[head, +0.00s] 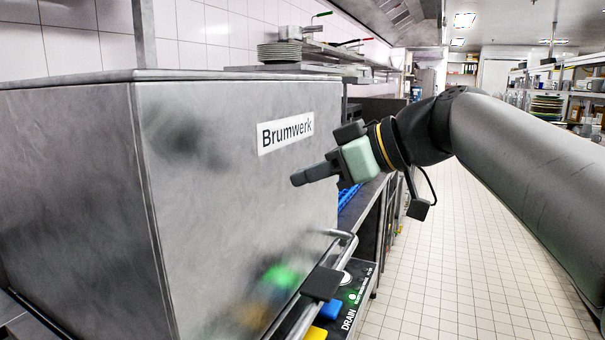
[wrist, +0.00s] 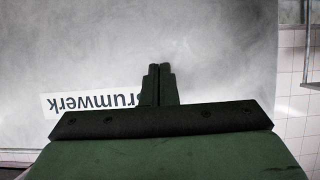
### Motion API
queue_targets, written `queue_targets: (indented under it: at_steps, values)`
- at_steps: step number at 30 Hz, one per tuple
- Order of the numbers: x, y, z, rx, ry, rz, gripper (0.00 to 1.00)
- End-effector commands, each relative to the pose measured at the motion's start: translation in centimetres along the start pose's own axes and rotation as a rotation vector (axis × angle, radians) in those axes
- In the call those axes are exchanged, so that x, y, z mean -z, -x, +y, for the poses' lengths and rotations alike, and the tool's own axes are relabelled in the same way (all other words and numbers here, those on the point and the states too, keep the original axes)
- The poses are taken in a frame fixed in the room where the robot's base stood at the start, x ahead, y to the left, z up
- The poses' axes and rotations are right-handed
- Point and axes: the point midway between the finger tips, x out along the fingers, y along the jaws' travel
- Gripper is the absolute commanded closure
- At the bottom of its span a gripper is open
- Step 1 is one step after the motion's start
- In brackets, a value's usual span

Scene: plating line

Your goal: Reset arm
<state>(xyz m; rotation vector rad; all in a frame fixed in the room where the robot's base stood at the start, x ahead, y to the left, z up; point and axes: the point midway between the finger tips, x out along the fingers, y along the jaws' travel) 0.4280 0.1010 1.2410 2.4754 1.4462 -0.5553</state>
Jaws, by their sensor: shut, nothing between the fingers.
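My gripper (head: 300,179) is at the end of my arm, which reaches in from the right in the head view. Its fingers point left toward the grey metal hood of the Brumwerk machine (head: 235,210). In the wrist view the two fingers (wrist: 159,70) are together, with nothing between them. They show in front of the same grey panel (wrist: 100,40), beside the white Brumwerk label (wrist: 85,104). The label also shows in the head view (head: 285,133). I cannot tell the exact gap between fingertips and panel.
A handle bar (head: 310,290) runs along the hood's lower front. Below it is a control panel (head: 352,300) marked DRAIN, with blue and yellow buttons. Stacked plates (head: 280,51) sit on a shelf behind. The tiled aisle floor (head: 450,260) at right is clear.

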Motion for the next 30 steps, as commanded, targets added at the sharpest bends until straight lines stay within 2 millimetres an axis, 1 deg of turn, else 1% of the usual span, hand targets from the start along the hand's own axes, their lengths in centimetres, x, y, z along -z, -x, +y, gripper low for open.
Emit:
queue_targets:
  at_steps: [1, 6, 9, 13, 14, 16, 17, 20, 21, 22, 23, 24, 25, 26, 27, 30]
  values:
    - [1.8, 0.8, 0.0, 0.000, 0.000, 0.000, 1.00]
    - [3.9, 1.9, -0.1, 0.000, -0.001, 0.000, 1.00]
    - [4.6, 2.2, -0.1, 0.000, 0.000, 0.000, 1.00]
    - [5.0, 2.4, -0.2, 0.000, -0.004, -0.003, 1.00]
    - [4.8, 2.3, -0.2, -0.001, -0.013, -0.010, 1.00]
    - [3.6, 1.8, -0.2, -0.005, -0.062, -0.046, 1.00]
    - [2.7, 1.5, -0.2, -0.010, -0.098, -0.073, 1.00]
    - [-2.2, 0.1, -0.6, -0.040, -0.274, -0.215, 1.00]
    - [-4.8, -0.5, -1.0, -0.064, -0.358, -0.289, 1.00]
    - [-7.0, -0.8, -1.5, -0.085, -0.423, -0.349, 1.00]
    - [-9.2, -1.0, -2.0, -0.111, -0.486, -0.411, 1.00]
    - [-12.1, -1.1, -2.7, -0.150, -0.565, -0.491, 1.00]
    - [-14.2, -1.1, -3.4, -0.183, -0.618, -0.550, 1.00]
    - [-16.3, -1.0, -4.1, -0.217, -0.666, -0.608, 1.00]
    - [-19.0, -0.7, -5.0, -0.265, -0.724, -0.679, 1.00]
    - [-24.5, 0.5, -7.3, -0.386, -0.823, -0.826, 1.00]
